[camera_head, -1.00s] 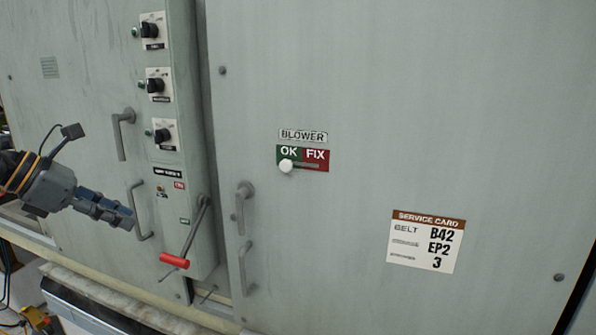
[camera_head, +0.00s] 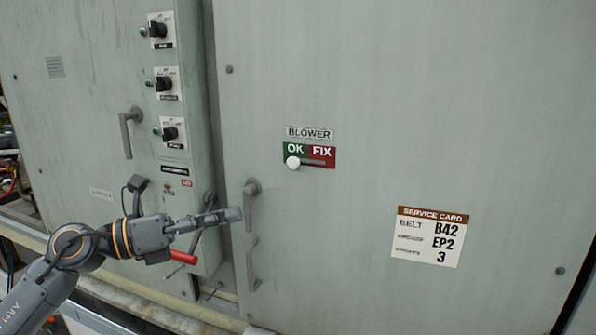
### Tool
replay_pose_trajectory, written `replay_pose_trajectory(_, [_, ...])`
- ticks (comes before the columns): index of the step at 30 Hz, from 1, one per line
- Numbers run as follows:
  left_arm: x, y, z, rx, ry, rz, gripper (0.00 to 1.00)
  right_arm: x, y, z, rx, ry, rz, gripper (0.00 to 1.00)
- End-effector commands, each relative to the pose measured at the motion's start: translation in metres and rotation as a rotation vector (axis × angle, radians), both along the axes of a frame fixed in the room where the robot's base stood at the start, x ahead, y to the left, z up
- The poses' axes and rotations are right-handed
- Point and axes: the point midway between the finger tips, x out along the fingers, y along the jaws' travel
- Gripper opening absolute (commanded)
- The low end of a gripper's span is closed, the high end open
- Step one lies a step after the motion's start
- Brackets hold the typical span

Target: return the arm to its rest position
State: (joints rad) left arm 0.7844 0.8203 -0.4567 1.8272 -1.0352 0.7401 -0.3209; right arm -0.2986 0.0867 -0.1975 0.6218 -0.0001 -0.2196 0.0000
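My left arm comes in from the lower left. Its gripper (camera_head: 236,214) points right, in front of the red-handled lever (camera_head: 184,257) and close to the door handle (camera_head: 249,205) of the blower panel. The fingers look close together from the side, but I cannot tell if they are open or shut. I see nothing held in them. The gripper hides part of the lever's shaft. My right gripper is not in view.
The blower panel (camera_head: 400,120) has a white slider knob (camera_head: 293,163) at the OK side and a service card (camera_head: 429,237). A control box (camera_head: 185,60) with several black knobs stands to the left. A ledge runs below the cabinets.

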Motion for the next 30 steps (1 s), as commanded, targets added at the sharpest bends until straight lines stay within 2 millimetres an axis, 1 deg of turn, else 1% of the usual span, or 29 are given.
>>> replay_pose_trajectory(1, [-0.003, -0.011, -0.003, -0.138, 0.06, 0.006, 0.24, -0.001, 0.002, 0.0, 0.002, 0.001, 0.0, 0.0])
replay_pose_trajectory(3, [-0.003, -0.014, -0.001, -0.338, 0.147, 0.043, 0.24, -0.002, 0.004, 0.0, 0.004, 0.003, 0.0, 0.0])
replay_pose_trajectory(5, [0.0, -0.01, -0.003, -0.506, 0.235, 0.085, 0.24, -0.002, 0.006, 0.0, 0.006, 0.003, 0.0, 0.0])
replay_pose_trajectory(6, [0.002, -0.005, -0.007, -0.616, 0.3, 0.12, 0.24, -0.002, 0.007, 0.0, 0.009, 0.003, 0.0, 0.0])
replay_pose_trajectory(8, [0.007, 0.006, -0.018, -0.776, 0.403, 0.182, 0.24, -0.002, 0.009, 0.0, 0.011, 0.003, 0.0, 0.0])
replay_pose_trajectory(9, [0.01, 0.016, -0.029, -0.878, 0.477, 0.23, 0.24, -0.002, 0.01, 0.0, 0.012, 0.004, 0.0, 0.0])
replay_pose_trajectory(11, [0.013, 0.032, -0.052, -1.028, 0.594, 0.311, 0.24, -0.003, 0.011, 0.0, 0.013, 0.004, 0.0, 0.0])
replay_pose_trajectory(12, [0.014, 0.042, -0.07, -1.122, 0.674, 0.372, 0.24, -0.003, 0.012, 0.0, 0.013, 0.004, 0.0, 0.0])
replay_pose_trajectory(14, [0.012, 0.059, -0.103, -1.257, 0.8, 0.472, 0.24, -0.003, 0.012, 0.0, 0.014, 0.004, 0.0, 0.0])
replay_pose_trajectory(15, [0.008, 0.069, -0.128, -1.34, 0.885, 0.546, 0.24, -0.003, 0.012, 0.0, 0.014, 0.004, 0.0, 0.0])
replay_pose_trajectory(17, [-0.003, 0.082, -0.168, -1.458, 1.017, 0.665, 0.24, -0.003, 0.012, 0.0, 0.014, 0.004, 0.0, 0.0])
replay_pose_trajectory(18, [-0.014, 0.09, -0.196, -1.527, 1.104, 0.751, 0.24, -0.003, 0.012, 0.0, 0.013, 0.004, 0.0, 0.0])
replay_pose_trajectory(20, [-0.034, 0.098, -0.237, -1.618, 1.23, 0.878, 0.24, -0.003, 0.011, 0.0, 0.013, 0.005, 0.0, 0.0])
replay_pose_trajectory(21, [-0.05, 0.102, -0.263, -1.669, 1.31, 0.965, 0.24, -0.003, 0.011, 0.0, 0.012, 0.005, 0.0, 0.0])
replay_pose_trajectory(23, [-0.077, 0.105, -0.299, -1.732, 1.427, 1.097, 0.24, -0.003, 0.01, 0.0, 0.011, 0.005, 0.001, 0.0])
replay_pose_trajectory(24, [-0.096, 0.105, -0.32, -1.765, 1.497, 1.181, 0.24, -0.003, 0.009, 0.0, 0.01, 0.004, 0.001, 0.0])
replay_pose_trajectory(26, [-0.125, 0.105, -0.346, -1.801, 1.591, 1.301, 0.24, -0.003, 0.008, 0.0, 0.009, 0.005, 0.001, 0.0])
replay_pose_trajectory(27, [-0.143, 0.103, -0.36, -1.817, 1.646, 1.373, 0.24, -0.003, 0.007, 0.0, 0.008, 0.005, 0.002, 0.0])
replay_pose_trajectory(29, [-0.169, 0.101, -0.378, -1.832, 1.718, 1.474, 0.24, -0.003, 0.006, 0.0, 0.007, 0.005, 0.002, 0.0])
replay_pose_trajectory(30, [-0.185, 0.099, -0.387, -1.839, 1.763, 1.534, 0.24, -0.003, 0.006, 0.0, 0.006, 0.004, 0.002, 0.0])
